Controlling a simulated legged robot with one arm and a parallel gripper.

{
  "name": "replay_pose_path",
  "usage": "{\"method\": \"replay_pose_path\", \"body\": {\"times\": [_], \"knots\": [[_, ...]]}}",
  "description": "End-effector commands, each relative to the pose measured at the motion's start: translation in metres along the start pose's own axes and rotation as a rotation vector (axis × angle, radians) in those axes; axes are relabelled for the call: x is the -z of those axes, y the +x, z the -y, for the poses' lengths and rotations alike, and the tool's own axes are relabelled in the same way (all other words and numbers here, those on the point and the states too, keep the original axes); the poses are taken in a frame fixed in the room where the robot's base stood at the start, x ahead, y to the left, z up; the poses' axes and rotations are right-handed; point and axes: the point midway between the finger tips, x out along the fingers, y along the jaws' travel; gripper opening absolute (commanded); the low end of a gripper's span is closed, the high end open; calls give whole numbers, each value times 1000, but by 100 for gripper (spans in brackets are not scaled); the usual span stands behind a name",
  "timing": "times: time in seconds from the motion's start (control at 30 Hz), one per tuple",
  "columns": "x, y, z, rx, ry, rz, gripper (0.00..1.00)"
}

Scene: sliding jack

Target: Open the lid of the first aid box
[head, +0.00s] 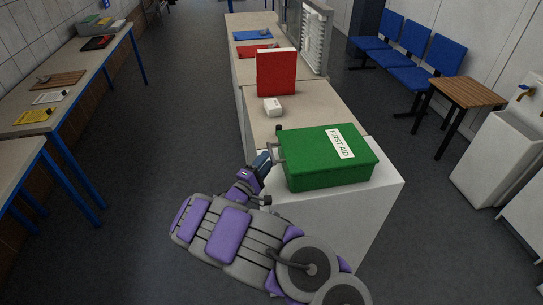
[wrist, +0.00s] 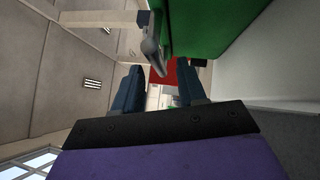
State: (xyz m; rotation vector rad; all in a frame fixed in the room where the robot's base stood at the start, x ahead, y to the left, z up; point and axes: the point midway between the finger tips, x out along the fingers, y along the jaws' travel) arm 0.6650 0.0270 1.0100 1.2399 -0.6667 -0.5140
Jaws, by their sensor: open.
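The green first aid box (head: 305,157) with a white "FIRST AID" label sits on a white block, and its lid looks closed. A grey handle-like part (head: 279,148) juts from its left side. My gripper (head: 265,160) is just left of the box, beside that part; contact cannot be told. In the wrist view, my gripper (wrist: 157,88) has its two dark blue fingers apart with nothing clearly held between them. The green box (wrist: 200,25) fills the upper right there, and the grey part (wrist: 150,50) hangs near the fingertips.
The white block (head: 375,210) supports the box. Behind it, a counter (head: 262,122) carries a small white item (head: 272,106) and a red binder-like object (head: 276,73). Blue chairs (head: 410,52) and a small wooden table (head: 460,91) stand right. Open floor (head: 180,110) lies left.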

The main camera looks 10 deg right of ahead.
Motion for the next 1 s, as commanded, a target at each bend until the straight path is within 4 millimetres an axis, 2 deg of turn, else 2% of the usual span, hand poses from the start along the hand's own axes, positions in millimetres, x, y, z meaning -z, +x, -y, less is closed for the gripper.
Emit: {"method": "replay_pose_path", "body": {"times": [0.1,0.3,0.7,1.0], "knots": [[0,19,1,0,-1,4,41],[1,40,1,0,-2,1,41],[0,47,0,0,-1,0,40],[2,45,0,-1,-2,-1,11]]}}
